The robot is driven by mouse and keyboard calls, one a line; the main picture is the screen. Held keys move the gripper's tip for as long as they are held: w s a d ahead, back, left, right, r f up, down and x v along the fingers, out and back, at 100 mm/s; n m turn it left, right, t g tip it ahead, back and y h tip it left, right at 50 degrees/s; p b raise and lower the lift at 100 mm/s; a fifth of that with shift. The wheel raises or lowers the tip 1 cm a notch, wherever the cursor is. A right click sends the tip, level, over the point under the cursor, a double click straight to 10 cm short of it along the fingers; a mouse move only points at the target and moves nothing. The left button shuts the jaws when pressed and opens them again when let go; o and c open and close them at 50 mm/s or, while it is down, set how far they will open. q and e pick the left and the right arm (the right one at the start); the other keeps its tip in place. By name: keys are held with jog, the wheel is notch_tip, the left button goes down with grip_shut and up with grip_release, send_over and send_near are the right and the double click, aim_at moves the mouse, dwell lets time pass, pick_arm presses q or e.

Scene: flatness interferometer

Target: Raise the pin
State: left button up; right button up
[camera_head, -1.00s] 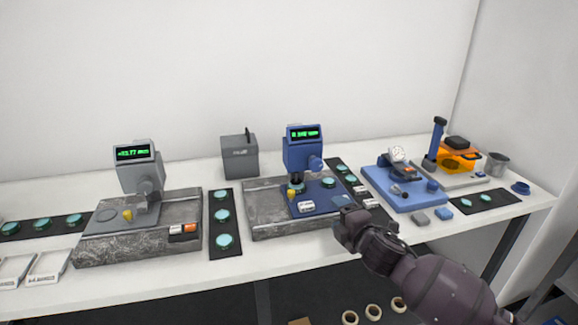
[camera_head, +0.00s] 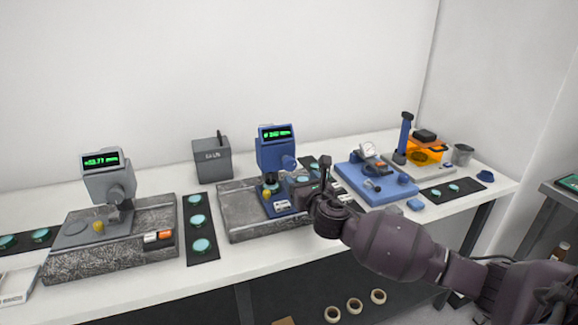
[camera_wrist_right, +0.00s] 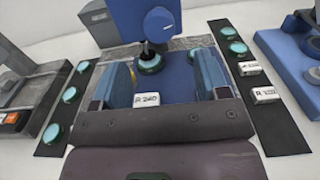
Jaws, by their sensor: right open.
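The blue gauge (camera_head: 275,155) with a green-lit display stands on a grey stone base in the middle of the table. Its dark pin (camera_wrist_right: 145,48) points down over a teal disc (camera_wrist_right: 150,64); I cannot tell whether they touch. A round blue knob (camera_wrist_right: 160,24) sits on the gauge's front, also visible in the head view (camera_head: 288,162). My right gripper (camera_wrist_right: 165,76) is open and empty, its two fingers pointing toward the gauge, low over its blue plate. In the head view my right gripper (camera_head: 312,187) partly hides the plate. My left gripper is out of view.
A white labelled block (camera_wrist_right: 147,99) lies between my fingers' near ends. A black strip (camera_wrist_right: 262,105) with teal discs and white blocks lies to the right. A grey gauge (camera_head: 108,180) stands left, a blue dial stand (camera_head: 375,185) right. A grey box (camera_head: 212,160) stands behind.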

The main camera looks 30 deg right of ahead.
aim_at(291, 166)
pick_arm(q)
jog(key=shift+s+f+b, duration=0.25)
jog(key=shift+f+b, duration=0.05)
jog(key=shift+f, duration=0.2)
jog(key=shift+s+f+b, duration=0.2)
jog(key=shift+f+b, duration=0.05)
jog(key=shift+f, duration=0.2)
pick_arm(e)
jog(key=x, duration=0.9)
jog(key=shift+w, duration=0.15)
jog(key=c, duration=0.9)
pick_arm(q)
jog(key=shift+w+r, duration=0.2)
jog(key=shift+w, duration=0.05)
